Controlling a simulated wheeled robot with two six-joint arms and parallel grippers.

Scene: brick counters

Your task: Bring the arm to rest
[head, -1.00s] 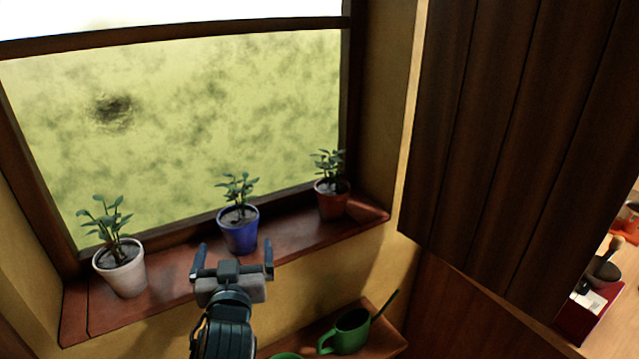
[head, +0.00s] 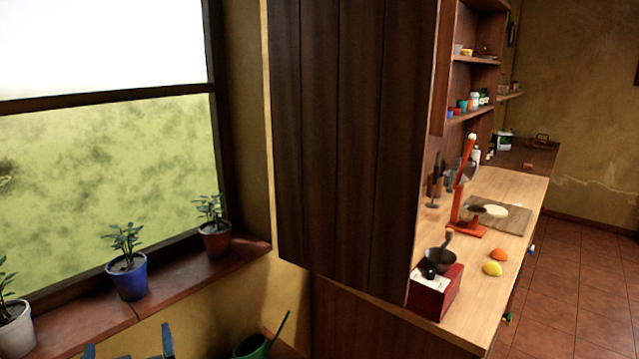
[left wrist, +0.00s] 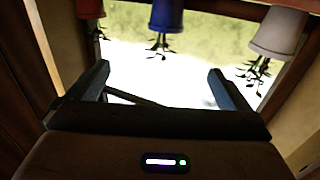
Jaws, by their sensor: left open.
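My left gripper (head: 128,350) shows only by its fingertips at the bottom edge of the head view, below the window sill. In the left wrist view its two fingers (left wrist: 160,88) stand wide apart with nothing between them. The blue pot (head: 128,279) stands on the sill beyond the gripper, with a white pot (head: 14,330) to the left and a terracotta pot (head: 214,240) to the right. The pots hang upside down at the top of the left wrist view, apart from the fingers. The rest of my left arm is hidden in the head view. My right gripper is not in view.
A green watering can (head: 252,347) sits low on a shelf right of the gripper. A dark wooden panel (head: 345,150) stands right of the window. Beyond it, a counter (head: 522,185) holds a red box (head: 436,293), a lemon (head: 492,268) and an orange (head: 499,254). The tiled floor is clear at right.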

